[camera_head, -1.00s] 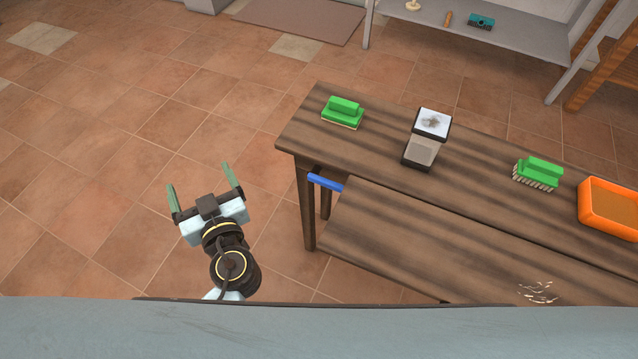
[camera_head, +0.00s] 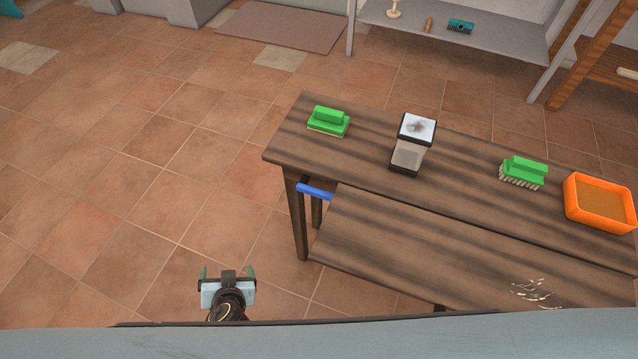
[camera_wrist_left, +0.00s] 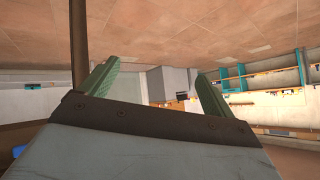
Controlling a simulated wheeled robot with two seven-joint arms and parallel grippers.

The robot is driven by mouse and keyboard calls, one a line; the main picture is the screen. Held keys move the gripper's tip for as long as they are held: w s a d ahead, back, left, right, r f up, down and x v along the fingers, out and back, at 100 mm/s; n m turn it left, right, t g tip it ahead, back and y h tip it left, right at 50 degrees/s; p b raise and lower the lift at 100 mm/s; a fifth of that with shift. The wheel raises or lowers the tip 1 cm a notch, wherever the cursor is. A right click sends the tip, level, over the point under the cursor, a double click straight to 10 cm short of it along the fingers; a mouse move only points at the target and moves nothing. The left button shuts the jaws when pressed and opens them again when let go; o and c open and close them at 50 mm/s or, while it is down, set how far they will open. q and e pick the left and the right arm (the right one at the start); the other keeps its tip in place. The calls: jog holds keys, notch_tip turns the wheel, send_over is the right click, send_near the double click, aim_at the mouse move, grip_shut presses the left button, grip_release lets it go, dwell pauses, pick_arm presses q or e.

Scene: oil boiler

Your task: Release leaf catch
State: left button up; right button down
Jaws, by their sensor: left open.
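The wooden table (camera_head: 352,155) has a lower leaf (camera_head: 400,235) along its near side. A blue bar-shaped handle (camera_head: 314,191), which looks like the leaf catch, sticks out at the table's left end by the leaf's corner. My left gripper (camera_head: 227,268) is open and empty, apart from the handle, to its left and nearer to me. In the left wrist view its two green fingers (camera_wrist_left: 157,72) are spread with nothing between them. A bit of blue (camera_wrist_left: 17,152) shows at that view's left edge, too little to identify surely. My right gripper is not in view.
On the table stand two green brushes (camera_head: 328,122) (camera_head: 524,172), a small device with a pale top (camera_head: 411,145) and an orange tray (camera_head: 570,205). A table leg (camera_head: 296,215) stands below the handle. The tiled floor left of the table is clear.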

pick_arm(q)
jog(key=s+a+f+m+g+h, duration=0.1)
jog(key=s+a+f+g, duration=0.2)
jog(key=s+f, duration=0.6)
jog(key=s+a+f+m+g+h, duration=0.1)
jog(key=s+a+f+g, duration=0.3)
jog(key=s+f, duration=0.6)
jog(key=s+g+h, duration=0.1)
jog(key=s, duration=0.7)
jog(key=shift+s+a+f+m, duration=0.25)
jog(key=shift+s+f+m, duration=0.05)
